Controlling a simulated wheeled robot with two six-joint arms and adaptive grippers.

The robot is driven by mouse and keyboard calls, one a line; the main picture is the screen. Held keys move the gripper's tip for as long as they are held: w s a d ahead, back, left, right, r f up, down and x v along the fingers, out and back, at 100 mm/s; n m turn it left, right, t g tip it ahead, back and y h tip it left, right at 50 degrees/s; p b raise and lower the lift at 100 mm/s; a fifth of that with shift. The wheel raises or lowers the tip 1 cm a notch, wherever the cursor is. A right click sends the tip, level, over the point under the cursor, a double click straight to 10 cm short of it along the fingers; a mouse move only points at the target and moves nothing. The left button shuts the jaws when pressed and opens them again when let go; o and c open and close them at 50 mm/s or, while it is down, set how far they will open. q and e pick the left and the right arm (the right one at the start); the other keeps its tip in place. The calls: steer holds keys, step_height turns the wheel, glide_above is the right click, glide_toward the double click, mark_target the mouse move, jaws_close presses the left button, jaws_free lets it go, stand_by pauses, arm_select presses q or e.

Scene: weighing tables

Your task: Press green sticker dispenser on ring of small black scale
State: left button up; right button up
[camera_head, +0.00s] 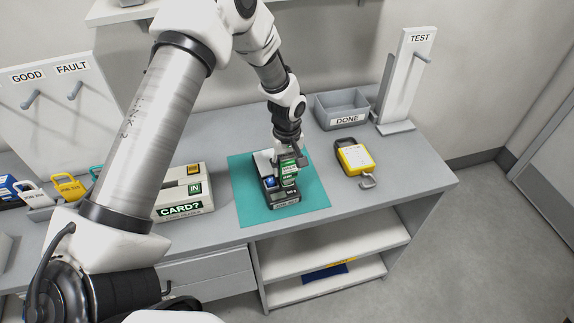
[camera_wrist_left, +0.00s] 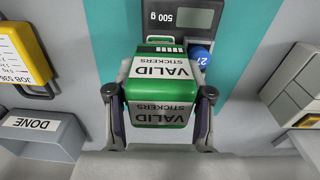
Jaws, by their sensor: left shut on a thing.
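The green sticker dispenser (camera_head: 288,172), with white VALID STICKERS labels, is between the fingers of my left gripper (camera_head: 287,156). In the left wrist view the fingers clasp the dispenser (camera_wrist_left: 160,88) from both sides. The small black scale (camera_head: 284,202) stands on the teal mat. The ring is not clearly visible. A blue piece marked 27 (camera_wrist_left: 200,57) shows beside the dispenser. My right gripper is not in view.
The teal mat (camera_head: 244,205) lies on the grey table. A yellow tagged item (camera_head: 355,157) lies to its right, with the grey DONE tray (camera_head: 326,111) behind. The CARD? box (camera_head: 170,196) stands left. A white TEST stand (camera_head: 408,75) rises at back right.

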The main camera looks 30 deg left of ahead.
mark_target(287, 156)
arm_select(q)
steer(key=shift+r+p, duration=1.9)
steer(key=shift+r, duration=0.85)
steer(key=shift+f, duration=0.15)
